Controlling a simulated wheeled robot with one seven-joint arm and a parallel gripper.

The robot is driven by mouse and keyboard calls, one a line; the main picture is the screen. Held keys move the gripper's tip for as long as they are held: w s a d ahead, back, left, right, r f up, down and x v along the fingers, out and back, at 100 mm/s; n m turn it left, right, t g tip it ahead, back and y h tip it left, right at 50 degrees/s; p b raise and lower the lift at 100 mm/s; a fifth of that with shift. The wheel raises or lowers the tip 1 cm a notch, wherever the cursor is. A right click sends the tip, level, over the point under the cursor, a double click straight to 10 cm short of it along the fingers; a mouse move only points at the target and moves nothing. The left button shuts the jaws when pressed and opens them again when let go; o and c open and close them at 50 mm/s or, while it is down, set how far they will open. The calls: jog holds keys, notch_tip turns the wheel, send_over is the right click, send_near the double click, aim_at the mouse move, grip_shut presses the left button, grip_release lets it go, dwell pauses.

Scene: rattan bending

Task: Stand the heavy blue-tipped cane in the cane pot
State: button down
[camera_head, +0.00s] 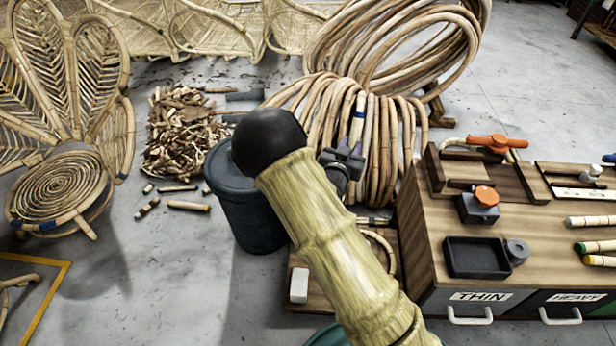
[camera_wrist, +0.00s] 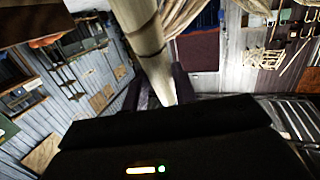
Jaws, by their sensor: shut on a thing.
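In the wrist view the pale cane (camera_wrist: 150,45) runs down between the two dark fingers of my gripper (camera_wrist: 157,88). Its lower end is hidden in both views. A dark grey round pot (camera_head: 247,210) stands on the floor to the left of my gripper, partly behind my arm. I cannot tell for sure that it is the cane pot.
A wooden workbench (camera_head: 415,225) with drawers marked THIN and HEAVY stands at right, with several colour-tipped canes (camera_head: 597,247) on it. Large rattan coils (camera_head: 310,105) hang behind my gripper. Offcuts (camera_head: 180,130) lie behind the pot. A woven chair (camera_head: 62,185) stands left.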

jog(key=s+a+f+n+t+y+b, duration=0.1)
jog(key=a+n+t+y+b, duration=0.1)
jog(key=a+t+b, duration=0.1)
jog(key=s+a+f+n+t+y+b, duration=0.1)
jog(key=s+a+t+y+b, duration=0.1)
jog(key=a+b, duration=0.4)
jog(key=shift+a+f+n+t+y, duration=0.4)
jog(key=shift+a+t+y, duration=0.2)
jog(key=shift+a+t, duration=0.5)
jog(key=shift+s+a+f+g+b, duration=0.1)
jog(key=shift+a+g+b, duration=0.05)
jog(key=shift+g+b, duration=0.2)
notch_tip(320, 180, down, 17)
jog(key=b, duration=1.2)
jog(key=shift+f, duration=0.1)
jog(key=c, duration=1)
grip_release()
jog(key=shift+c, duration=0.2)
